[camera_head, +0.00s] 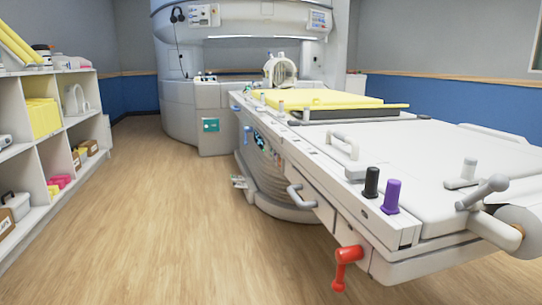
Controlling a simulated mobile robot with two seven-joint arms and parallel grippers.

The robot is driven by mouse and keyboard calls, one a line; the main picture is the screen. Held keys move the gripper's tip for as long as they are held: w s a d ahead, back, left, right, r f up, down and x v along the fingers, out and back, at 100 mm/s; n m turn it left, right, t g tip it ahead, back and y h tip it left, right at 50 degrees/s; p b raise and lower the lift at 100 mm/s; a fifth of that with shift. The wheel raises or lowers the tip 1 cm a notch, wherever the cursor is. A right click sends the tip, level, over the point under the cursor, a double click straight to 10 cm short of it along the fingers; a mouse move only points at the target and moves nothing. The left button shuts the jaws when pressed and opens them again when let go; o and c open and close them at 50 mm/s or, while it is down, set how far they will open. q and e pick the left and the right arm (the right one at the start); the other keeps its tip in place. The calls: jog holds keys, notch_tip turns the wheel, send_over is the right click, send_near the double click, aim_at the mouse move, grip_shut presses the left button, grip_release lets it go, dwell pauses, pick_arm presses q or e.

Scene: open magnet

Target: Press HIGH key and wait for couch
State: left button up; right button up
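The patient couch (400,150) runs from the open magnet (185,110) toward me on the right, with a long pale top. Its side has a dark panel with small lit marks (259,141), too small to read. A small control panel (317,20) is on the upper right of the magnet housing, and another panel (202,15) is at its upper left. A teal label or screen (211,125) is on the magnet's lower front. I cannot tell which key is HIGH. Neither of my grippers is in view.
White shelves (42,145) with boxes and yellow pads line the left. The couch's near end carries a black knob (371,182), a purple knob (391,196), a red lever (345,266) and a grey handle (483,192). The wooden floor (165,215) between shelves and couch is clear.

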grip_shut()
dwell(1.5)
